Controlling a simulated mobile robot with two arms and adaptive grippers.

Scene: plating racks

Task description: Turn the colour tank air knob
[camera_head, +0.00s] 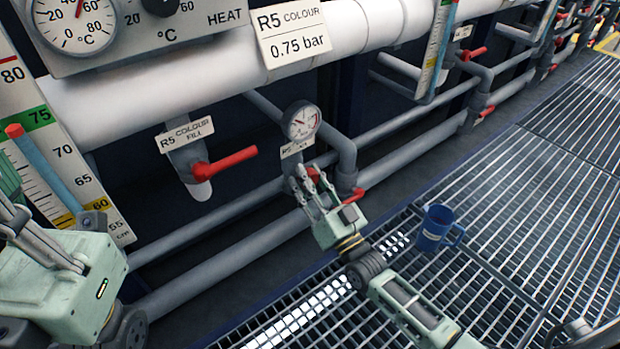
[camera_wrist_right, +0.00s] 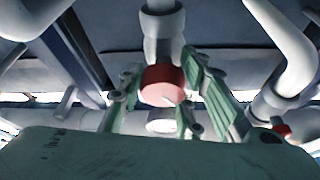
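The red air knob (camera_wrist_right: 163,85) sits at the end of a grey pipe stub and faces my right wrist camera. In the head view a bit of the red knob (camera_head: 313,173) shows between the fingers, below a round gauge (camera_head: 300,121) and a partly hidden R5 label (camera_head: 297,147). My right gripper (camera_head: 304,180) is at the knob, with one finger on each side; its fingers also show in the wrist view (camera_wrist_right: 165,98). They stand apart around the knob, and I see no clear grip. My left gripper (camera_head: 22,222) is at the left edge, its fingertips partly cut off.
A red-handled valve (camera_head: 222,164) marked R5 COLOUR FILL is left of the gauge. Another red handle (camera_head: 354,196) is close right of my right gripper. Grey pipes (camera_head: 225,215) run behind. A blue mug (camera_head: 437,228) stands on the grating (camera_head: 490,215).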

